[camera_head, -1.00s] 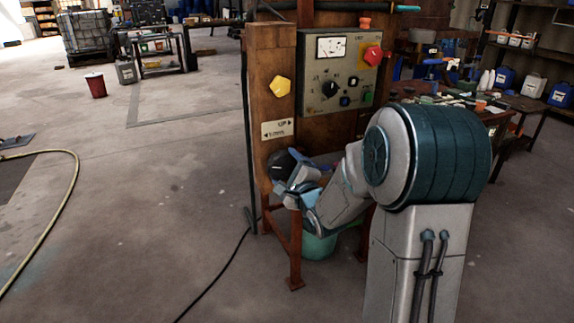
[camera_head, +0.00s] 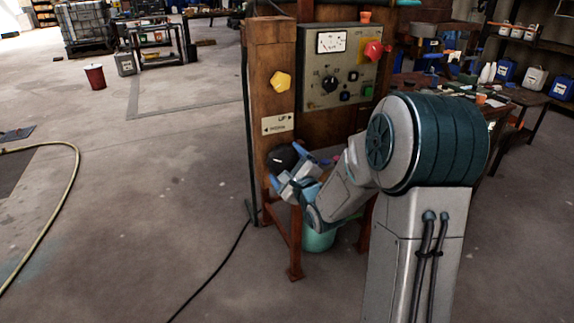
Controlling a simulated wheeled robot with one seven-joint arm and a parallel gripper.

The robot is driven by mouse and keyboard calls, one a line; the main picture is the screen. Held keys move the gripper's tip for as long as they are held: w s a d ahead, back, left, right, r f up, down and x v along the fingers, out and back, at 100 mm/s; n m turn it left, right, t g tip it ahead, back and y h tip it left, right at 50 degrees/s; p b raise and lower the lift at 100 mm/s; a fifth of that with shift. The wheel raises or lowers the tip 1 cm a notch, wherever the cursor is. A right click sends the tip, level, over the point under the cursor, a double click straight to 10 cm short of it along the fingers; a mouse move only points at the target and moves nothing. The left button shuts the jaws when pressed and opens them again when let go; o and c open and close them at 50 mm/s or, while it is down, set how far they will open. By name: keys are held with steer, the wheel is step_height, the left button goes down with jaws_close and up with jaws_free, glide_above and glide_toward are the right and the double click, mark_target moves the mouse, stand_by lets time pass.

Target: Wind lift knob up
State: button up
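A yellow lobed knob (camera_head: 280,80) sits on the front of a wooden post. Below it is a pale plate (camera_head: 277,124) marked UP with an arrow. I take this knob to be the lift knob from that plate. My gripper (camera_head: 285,167) is low in front of the post, below the plate and apart from the yellow knob. Two blue finger parts show around its end, near a dark round object (camera_head: 280,157). I cannot tell whether the fingers touch that object or how far they are open.
A grey control panel (camera_head: 339,68) carries a meter, a black dial (camera_head: 330,84) and a red knob (camera_head: 373,50). A green bucket (camera_head: 318,238) stands under the frame. A cable and hose lie on the floor; the floor at left is mostly clear.

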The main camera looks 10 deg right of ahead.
steer(key=shift+o, duration=0.4)
steer(key=s+d+b, duration=0.2)
steer(key=s+b, duration=0.7)
steer(key=s, duration=0.4)
steer(key=shift+s+d+b, duration=0.3)
steer(key=shift+d, duration=0.05)
